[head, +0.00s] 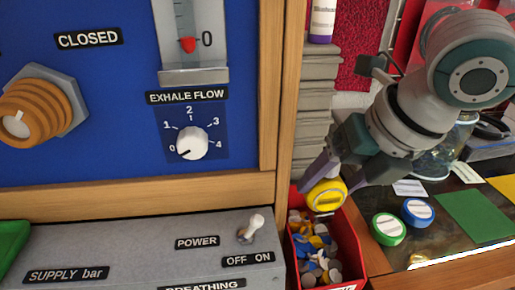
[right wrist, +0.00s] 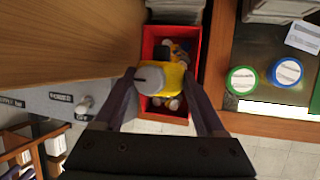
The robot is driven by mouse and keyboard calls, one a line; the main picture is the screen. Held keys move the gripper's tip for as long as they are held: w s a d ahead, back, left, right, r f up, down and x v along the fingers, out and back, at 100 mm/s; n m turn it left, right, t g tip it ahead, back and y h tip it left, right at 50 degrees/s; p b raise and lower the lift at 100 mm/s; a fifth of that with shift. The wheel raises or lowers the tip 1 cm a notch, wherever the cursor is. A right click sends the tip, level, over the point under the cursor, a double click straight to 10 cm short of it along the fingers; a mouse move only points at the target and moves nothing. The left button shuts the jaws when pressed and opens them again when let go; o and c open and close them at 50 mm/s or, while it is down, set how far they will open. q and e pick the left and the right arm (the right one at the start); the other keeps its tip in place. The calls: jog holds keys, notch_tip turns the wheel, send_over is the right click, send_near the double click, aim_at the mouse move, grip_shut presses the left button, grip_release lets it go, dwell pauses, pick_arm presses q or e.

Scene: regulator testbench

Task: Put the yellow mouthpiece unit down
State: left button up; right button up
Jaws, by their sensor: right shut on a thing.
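The yellow mouthpiece unit (head: 325,194) is held between the fingers of my right gripper (head: 338,182), above a red bin (head: 347,240). In the right wrist view the yellow unit (right wrist: 160,78) shows between the two fingertips of the right gripper (right wrist: 162,82), over the red bin (right wrist: 150,32). The bin holds several small white, blue and yellow pieces. Whether the unit touches those pieces is not clear. My left gripper is not in view.
A green round unit (head: 388,229) and a blue round unit (head: 418,211) lie on the dark bench to the right, near a green mat (head: 474,215). The blue panel (head: 110,120) with wooden frame (head: 284,90) stands left of the bin. A grey console (head: 140,250) lies below the panel.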

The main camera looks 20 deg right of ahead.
aim_at(321, 207)
jog(key=x, duration=0.3)
jog(key=shift+d+f, duration=0.1)
jog(key=shift+d, duration=0.25)
notch_tip(321, 207, down, 3)
jog(key=shift+f+b, duration=0.15)
jog(key=shift+b, duration=0.15)
jog(key=shift+w+f, duration=0.2)
jog(key=shift+f, duration=0.25)
jog(key=o, duration=1.3)
jog(key=shift+s+r, duration=0.1)
